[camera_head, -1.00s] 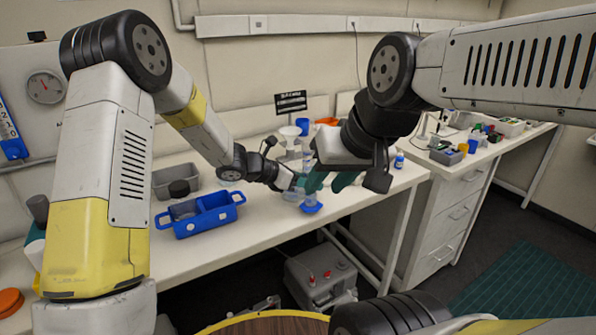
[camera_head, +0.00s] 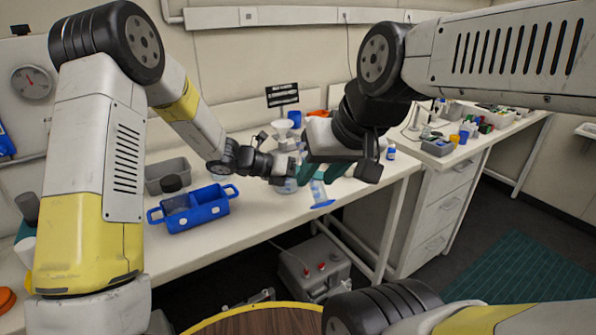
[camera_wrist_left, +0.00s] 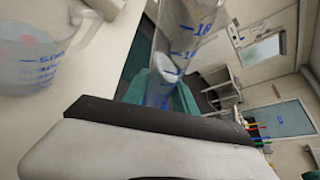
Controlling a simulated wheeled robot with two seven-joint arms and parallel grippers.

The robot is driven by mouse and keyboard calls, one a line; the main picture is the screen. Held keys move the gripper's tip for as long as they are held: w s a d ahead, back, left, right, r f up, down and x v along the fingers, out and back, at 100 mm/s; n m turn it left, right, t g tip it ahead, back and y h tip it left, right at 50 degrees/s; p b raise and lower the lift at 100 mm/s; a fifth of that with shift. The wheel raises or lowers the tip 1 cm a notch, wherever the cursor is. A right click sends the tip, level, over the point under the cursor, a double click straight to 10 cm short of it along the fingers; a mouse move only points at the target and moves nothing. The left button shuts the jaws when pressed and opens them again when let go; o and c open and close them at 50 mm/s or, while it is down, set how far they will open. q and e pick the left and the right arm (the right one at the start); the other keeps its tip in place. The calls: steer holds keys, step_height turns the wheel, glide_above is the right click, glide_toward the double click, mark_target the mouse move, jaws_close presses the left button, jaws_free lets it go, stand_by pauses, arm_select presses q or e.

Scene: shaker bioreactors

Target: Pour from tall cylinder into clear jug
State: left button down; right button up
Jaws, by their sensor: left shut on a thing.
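The tall clear cylinder (camera_head: 318,190) has a blue foot. It is tilted, foot to the lower right, over the bench's front edge. In the left wrist view the cylinder (camera_wrist_left: 185,45), with blue marks, sits between the teal fingers of my left gripper (camera_wrist_left: 158,90), which is shut on it. The clear jug (camera_wrist_left: 38,58) stands on the bench beside the cylinder; in the head view the jug (camera_head: 288,185) is partly hidden.
A blue two-part tray (camera_head: 195,212) and a grey bin (camera_head: 168,172) stand left on the bench. A white funnel (camera_head: 283,126), a blue cup (camera_head: 295,119) and a small bottle (camera_head: 391,151) stand behind.

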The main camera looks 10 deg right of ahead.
arm_select(q)
steer(key=shift+s+d+r+n+g+h, duration=0.2)
steer(key=shift+s+r+n+g+h, duration=0.1)
steer(key=shift+s+r+n, duration=0.25)
steer(key=shift+s+d+r+n+g+h, duration=0.15)
steer(key=shift+s+r+n+g+h, duration=0.2)
steer(key=shift+r, duration=0.3)
steer(key=shift+s+r+n, duration=0.1)
steer(key=shift+r+n, duration=0.3)
steer(key=shift+r, duration=0.1)
steer(key=shift+w+a+r+n+g+h, duration=0.1)
steer(key=shift+w+r+n+g+h, duration=0.1)
steer(key=shift+w+r+n, duration=0.3)
steer(key=shift+w+a+r+n+g+h, duration=0.15)
steer(key=shift+r+n+h, duration=0.1)
steer(key=shift+r, duration=0.5)
steer(key=shift+w+a+r+n+g+h, duration=0.1)
steer(key=shift+w+r+n+g+h, duration=0.1)
steer(key=shift+r+n, duration=0.3)
steer(key=shift+r, duration=0.25)
steer(key=shift+w+r, duration=0.1)
steer(key=shift+r, duration=0.1)
steer(key=shift+w+r+n, duration=0.15)
steer(key=shift+r+n, duration=0.35)
steer(key=shift+n, duration=0.15)
steer(key=shift+r+n, duration=0.25)
steer(key=shift+n, duration=0.05)
steer(key=shift+r+n+h, duration=0.3)
steer(key=shift+h, duration=0.1)
